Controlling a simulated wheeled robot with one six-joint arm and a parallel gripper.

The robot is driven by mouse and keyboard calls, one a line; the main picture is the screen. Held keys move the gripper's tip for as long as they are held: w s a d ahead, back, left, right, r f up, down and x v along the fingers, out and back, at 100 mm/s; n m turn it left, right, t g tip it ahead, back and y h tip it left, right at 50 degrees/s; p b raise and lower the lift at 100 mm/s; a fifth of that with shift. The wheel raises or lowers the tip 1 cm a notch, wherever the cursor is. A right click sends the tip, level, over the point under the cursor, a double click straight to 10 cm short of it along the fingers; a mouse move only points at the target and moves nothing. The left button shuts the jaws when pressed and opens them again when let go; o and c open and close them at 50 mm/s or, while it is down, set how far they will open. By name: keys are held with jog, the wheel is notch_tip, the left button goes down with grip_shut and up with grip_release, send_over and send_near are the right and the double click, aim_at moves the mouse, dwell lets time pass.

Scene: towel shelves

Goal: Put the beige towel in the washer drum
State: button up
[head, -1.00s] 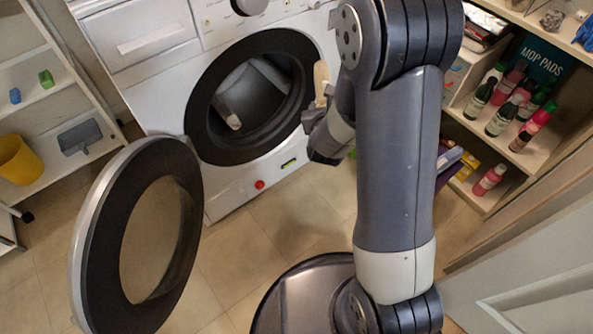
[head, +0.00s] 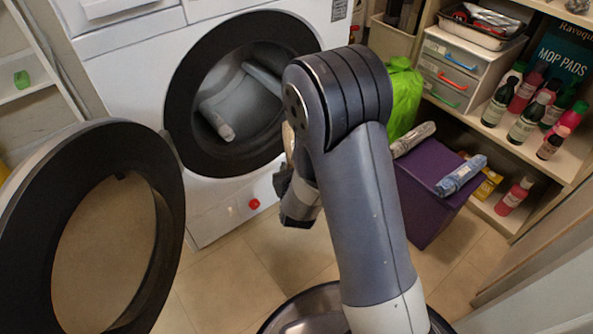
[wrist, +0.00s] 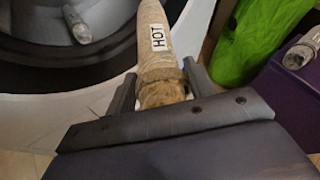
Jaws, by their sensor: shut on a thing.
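The beige towel (wrist: 152,45) is a roll with a white HOT label in the wrist view. My gripper (wrist: 160,85) is shut on its near end. In the head view only a sliver of the towel (head: 289,143) shows beside my arm. My gripper (head: 299,195) is partly hidden there, at the right front of the washer opening. The washer (head: 120,80) has its round door (head: 165,215) swung open to the left. The towel is outside the drum.
A purple box (head: 425,205) stands right of the washer, with a grey roll (head: 413,138) and a bluish roll (head: 461,174) on top. A green bag (head: 404,95) is behind it. Shelves with bottles (head: 530,110) are at right. The floor before the washer is clear.

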jog(key=w+a+p, duration=0.4)
jog(key=w+a, duration=0.5)
jog(key=w, duration=0.4)
jog(key=w+a+p, duration=0.5)
jog(key=w+a, duration=0.4)
jog(key=w, duration=0.5)
jog(key=shift+w+a, duration=0.15)
jog(key=shift+a, duration=0.05)
dwell(0.4)
jog(key=o, duration=1.2)
jog(key=s+d+b, duration=0.3)
jog(key=s, duration=0.2)
jog(key=s+d+r+b, duration=0.1)
jog(key=s+d+b, duration=0.2)
jog(key=s, duration=0.3)
jog(key=s+d+r+b, duration=0.1)
jog(key=s+d+b, duration=0.2)
jog(key=s+d, duration=0.2)
jog(key=shift+s+d, duration=0.1)
jog(key=shift+s, duration=0.25)
